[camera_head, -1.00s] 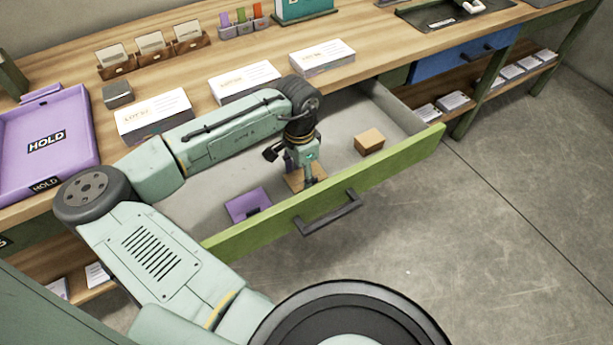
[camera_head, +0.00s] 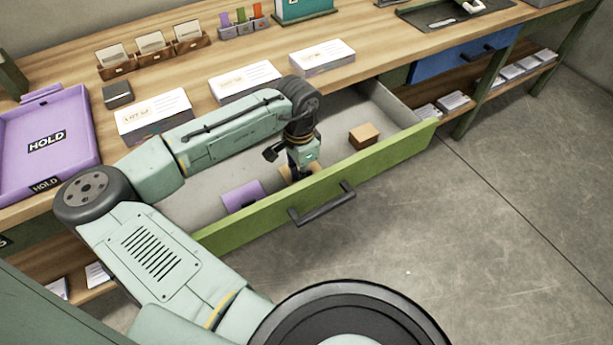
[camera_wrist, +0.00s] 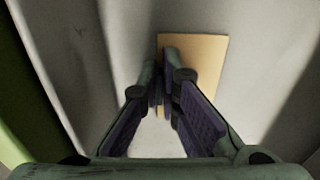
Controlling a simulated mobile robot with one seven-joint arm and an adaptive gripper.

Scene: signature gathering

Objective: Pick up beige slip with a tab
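The beige slip (camera_wrist: 207,62) lies flat on the light floor of the open green drawer in the wrist view. In the head view only a small part of it (camera_head: 286,173) shows beside my gripper (camera_head: 299,172). In the wrist view my gripper (camera_wrist: 163,85) reaches down over the slip's left part. Its fingers come together at the tips around a narrow dark piece that looks like the tab. The fingers cover most of the tab, and the drawer front hides the fingertips in the head view.
A purple slip (camera_head: 243,195) with a dark tab lies left of my gripper in the drawer. The green drawer front (camera_head: 385,160) stands close before my gripper. The purple HOLD tray (camera_head: 75,165) is on the bench.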

